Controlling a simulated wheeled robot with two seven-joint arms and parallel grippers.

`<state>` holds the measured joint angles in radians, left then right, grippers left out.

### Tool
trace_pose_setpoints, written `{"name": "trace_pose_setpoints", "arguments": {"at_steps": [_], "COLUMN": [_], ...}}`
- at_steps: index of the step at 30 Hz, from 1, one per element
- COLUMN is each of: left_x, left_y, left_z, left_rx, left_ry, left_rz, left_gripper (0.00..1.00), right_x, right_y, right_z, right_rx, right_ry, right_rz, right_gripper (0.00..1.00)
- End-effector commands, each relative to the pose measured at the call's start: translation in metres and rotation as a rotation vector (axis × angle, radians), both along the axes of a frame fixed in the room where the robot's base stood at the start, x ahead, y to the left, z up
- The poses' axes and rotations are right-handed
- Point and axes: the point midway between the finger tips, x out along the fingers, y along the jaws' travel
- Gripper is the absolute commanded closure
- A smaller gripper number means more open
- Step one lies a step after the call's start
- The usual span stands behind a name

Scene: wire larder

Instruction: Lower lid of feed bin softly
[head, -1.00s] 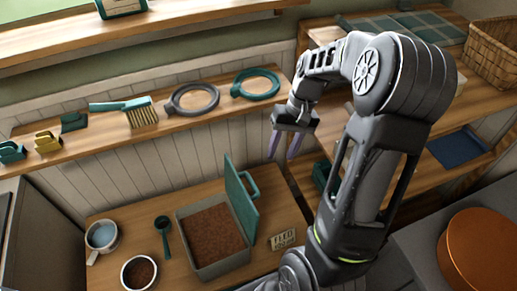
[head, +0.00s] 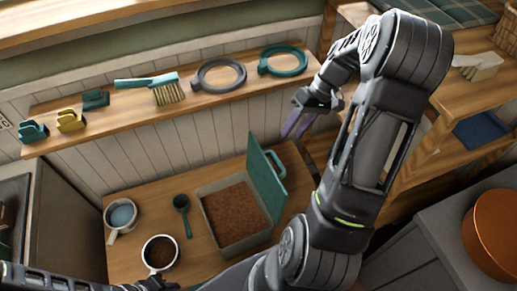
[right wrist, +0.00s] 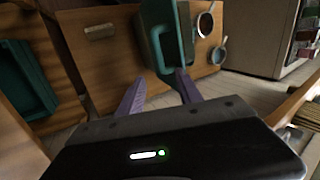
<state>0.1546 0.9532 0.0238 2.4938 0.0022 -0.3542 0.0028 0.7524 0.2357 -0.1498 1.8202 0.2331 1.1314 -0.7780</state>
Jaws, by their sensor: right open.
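The feed bin (head: 208,213) is a grey box filled with brown feed, standing on the wooden lower counter. Its teal lid (head: 262,178) stands up steeply along the bin's right side, with a loop handle (head: 277,163) on its outer face. My right gripper (head: 297,124) is open and empty, above and slightly right of the lid, apart from it. In the right wrist view the lid (right wrist: 148,22) lies beyond the purple fingertips (right wrist: 160,84). My left gripper (head: 155,285) barely shows at the bottom edge, and its fingers cannot be made out.
A teal scoop (head: 182,205), a white cup of feed (head: 160,252) and a cup of water (head: 121,215) stand left of the bin. A shelf above holds a brush (head: 165,90) and two rings (head: 219,75). A small sign (right wrist: 100,32) lies near the bin.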

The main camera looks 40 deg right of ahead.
Motion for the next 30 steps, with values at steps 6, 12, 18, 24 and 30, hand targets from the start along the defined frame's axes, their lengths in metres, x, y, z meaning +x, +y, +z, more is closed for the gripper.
{"name": "trace_pose_setpoints", "arguments": {"at_steps": [6, 12, 18, 24, 30], "left_x": [0.0, 0.001, 0.002, 0.002, 0.003], "left_y": [0.0, 0.0, -0.001, -0.001, -0.001], "left_z": [-0.001, -0.008, -0.019, -0.032, -0.045], "left_rx": [0.0, -0.002, -0.004, -0.005, -0.005], "left_ry": [0.0, -0.003, -0.006, -0.007, -0.009], "left_rz": [0.0, 0.0, -0.002, -0.002, -0.001], "left_gripper": [0.76, 0.76, 0.76, 0.76, 0.76], "right_x": [0.0, 0.001, 0.004, 0.006, 0.009], "right_y": [0.001, 0.006, 0.015, 0.026, 0.037], "right_z": [-0.002, -0.012, -0.03, -0.052, -0.073], "right_rx": [0.0, 0.001, 0.001, 0.002, 0.002], "right_ry": [0.0, 0.001, 0.0, 0.002, 0.002], "right_rz": [-0.001, 0.0, 0.001, 0.0, 0.0], "right_gripper": [0.58, 0.58, 0.58, 0.58, 0.58]}}
